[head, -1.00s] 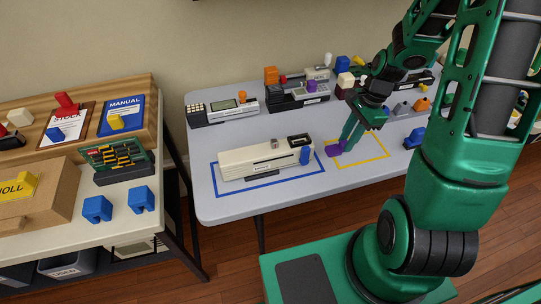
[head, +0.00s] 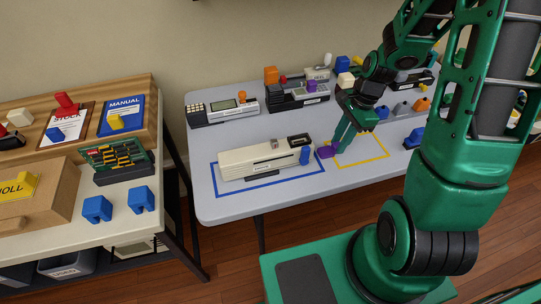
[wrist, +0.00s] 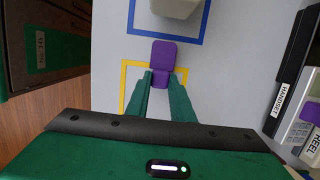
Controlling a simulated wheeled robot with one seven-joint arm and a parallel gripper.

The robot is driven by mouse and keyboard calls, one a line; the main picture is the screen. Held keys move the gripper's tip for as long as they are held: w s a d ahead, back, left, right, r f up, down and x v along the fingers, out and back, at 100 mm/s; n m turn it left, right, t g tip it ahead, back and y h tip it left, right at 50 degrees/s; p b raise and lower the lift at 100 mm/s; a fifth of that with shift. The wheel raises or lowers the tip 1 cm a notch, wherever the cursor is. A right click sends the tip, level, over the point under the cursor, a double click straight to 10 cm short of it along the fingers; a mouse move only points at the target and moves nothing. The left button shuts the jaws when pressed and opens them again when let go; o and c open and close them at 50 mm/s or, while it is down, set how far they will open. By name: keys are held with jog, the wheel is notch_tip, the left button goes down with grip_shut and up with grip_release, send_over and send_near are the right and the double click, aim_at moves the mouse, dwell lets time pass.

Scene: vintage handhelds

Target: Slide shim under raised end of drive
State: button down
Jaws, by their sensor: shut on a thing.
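The purple shim (head: 325,152) is just right of that end, low over the table. My gripper (head: 337,140) is shut on the shim's upright tab. In the wrist view the shim (wrist: 163,54) points toward the drive (wrist: 176,7), with a small gap between them, held by my fingertips (wrist: 161,82). The gap under the drive's end is hidden.
A yellow outline (head: 372,161) lies under my gripper. Several devices, including a long grey one (head: 222,110), line the back of the table. A blue block (head: 413,139) and several small pieces sit to the right. The left table (head: 128,227) is separate.

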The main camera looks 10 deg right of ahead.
jog(key=shift+s+a, duration=0.15)
jog(key=shift+a, duration=3.25)
jog(key=c, duration=1.5)
grip_release()
jog(key=shift+o, duration=0.2)
notch_tip(320, 180, up, 10)
jog(key=d, duration=0.2)
jog(key=shift+r, duration=0.25)
jog(key=shift+d, duration=0.15)
